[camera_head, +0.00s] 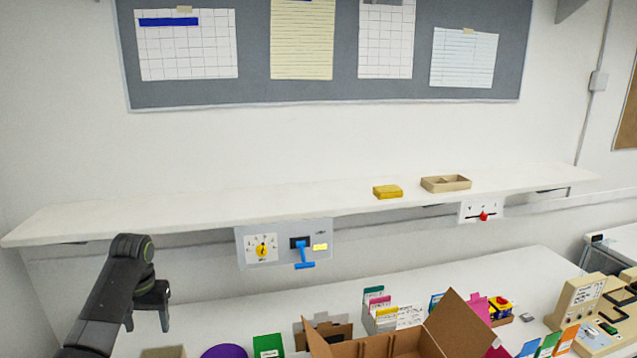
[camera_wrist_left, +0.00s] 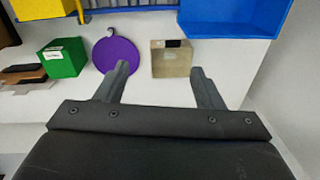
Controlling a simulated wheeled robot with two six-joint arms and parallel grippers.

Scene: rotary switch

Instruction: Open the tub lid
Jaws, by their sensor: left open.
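A flat round purple piece with a small tab (camera_wrist_left: 116,57) lies on the white desk in the left wrist view; only its top edge shows in the head view (camera_head: 224,351). It looks like a lid, but I cannot tell whether a tub is under it. A beige box with a dark patch on its edge (camera_wrist_left: 171,62) is to its right in the wrist view. My left gripper (camera_wrist_left: 160,72) is open and empty. Its left finger overlaps the purple piece in the picture, and the beige box appears between the fingers. The gripper also shows in the head view (camera_head: 148,316), above the desk.
A green box (camera_wrist_left: 64,58) and a blue bin (camera_wrist_left: 235,14) are near in the wrist view. An open cardboard box (camera_head: 390,345) stands at the front of the desk. A shelf (camera_head: 250,205) runs above, with a switch panel (camera_head: 284,243) below it.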

